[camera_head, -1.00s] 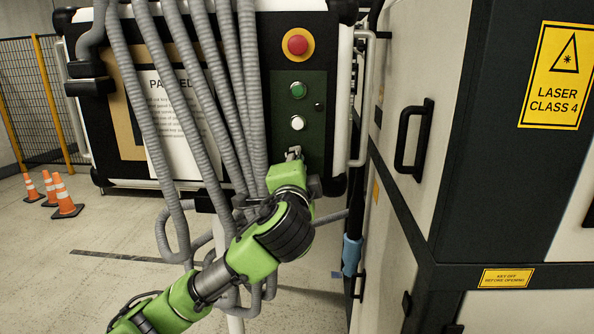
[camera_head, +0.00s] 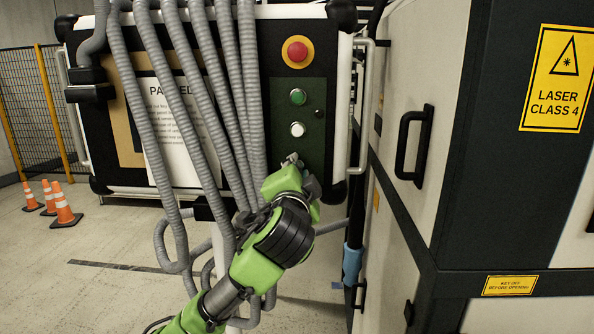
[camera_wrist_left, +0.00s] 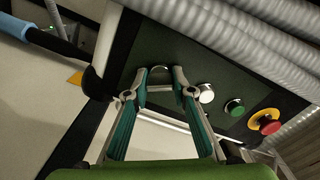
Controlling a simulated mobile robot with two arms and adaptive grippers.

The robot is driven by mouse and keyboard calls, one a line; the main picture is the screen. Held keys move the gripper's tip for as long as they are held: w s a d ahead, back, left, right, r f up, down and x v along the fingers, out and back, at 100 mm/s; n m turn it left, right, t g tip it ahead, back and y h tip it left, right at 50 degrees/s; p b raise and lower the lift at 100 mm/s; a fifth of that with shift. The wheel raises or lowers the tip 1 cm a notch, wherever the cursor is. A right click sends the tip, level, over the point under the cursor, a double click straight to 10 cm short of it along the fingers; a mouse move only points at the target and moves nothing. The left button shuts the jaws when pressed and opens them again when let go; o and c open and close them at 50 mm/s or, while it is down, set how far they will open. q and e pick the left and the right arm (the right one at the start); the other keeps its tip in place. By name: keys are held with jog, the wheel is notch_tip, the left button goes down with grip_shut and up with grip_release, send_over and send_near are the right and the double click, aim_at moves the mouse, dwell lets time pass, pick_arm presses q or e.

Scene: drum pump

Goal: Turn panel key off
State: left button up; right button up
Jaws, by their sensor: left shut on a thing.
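The control panel (camera_head: 312,165) is dark green and carries a red emergency button (camera_head: 297,50), a green button (camera_head: 298,97) and a white button (camera_head: 297,129) in a column. My left gripper (camera_head: 291,160) is at the panel's lower part, below the white button. In the left wrist view its two fingers (camera_wrist_left: 160,80) are closed on the panel key (camera_wrist_left: 159,70), a small rounded metal piece beside the white button (camera_wrist_left: 205,93). In the head view the key is hidden by the gripper, and its exact angle cannot be told. My right gripper is in neither view.
Grey corrugated hoses (camera_head: 190,100) hang over the panel's left part, close to my left arm. A cabinet with a black handle (camera_head: 413,146) and a laser warning sign (camera_head: 557,78) stands at right. Orange cones (camera_head: 64,205) stand on the open floor at left.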

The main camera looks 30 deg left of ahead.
pick_arm(q)
jog(key=o, duration=1)
jog(key=shift+a+r, duration=0.1)
jog(key=shift+r, duration=0.25)
jog(key=shift+o, duration=0.5)
jog(key=shift+w+f, duration=0.2)
jog(key=shift+f, duration=0.1)
jog(key=v, duration=0.7)
jog(key=shift+s, duration=0.25)
jog(key=shift+f, duration=0.1)
